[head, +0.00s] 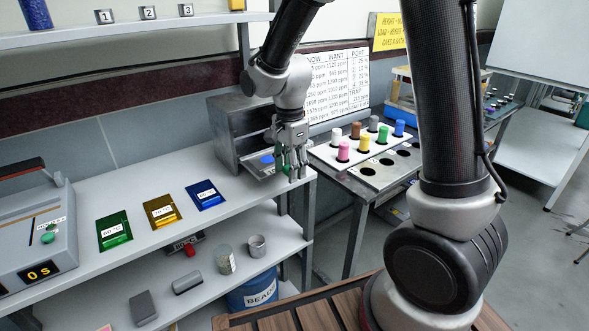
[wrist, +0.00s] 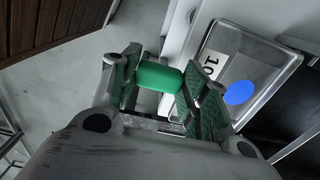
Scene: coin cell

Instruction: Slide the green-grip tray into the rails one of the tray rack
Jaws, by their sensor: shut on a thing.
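The tray is a shallow grey metal tray (wrist: 262,48) with a label reading 10 and a blue disc on its floor. Its green grip (wrist: 158,77) lies between the pads of my gripper (wrist: 155,88), which is shut on it. In the head view my gripper (head: 292,170) is at the right end of the shelf, and the tray (head: 258,171) shows just left of it. The tray rack (head: 226,124) is a grey metal box on the shelf. The tray lies level at its open side; how far it is in the rails cannot be told.
Green (head: 114,231), yellow (head: 162,211) and blue (head: 207,195) plates lie on the shelf left of the rack. A white holder with several coloured pegs (head: 363,144) stands on the table to the right. A grey device with a timer (head: 38,272) is at far left.

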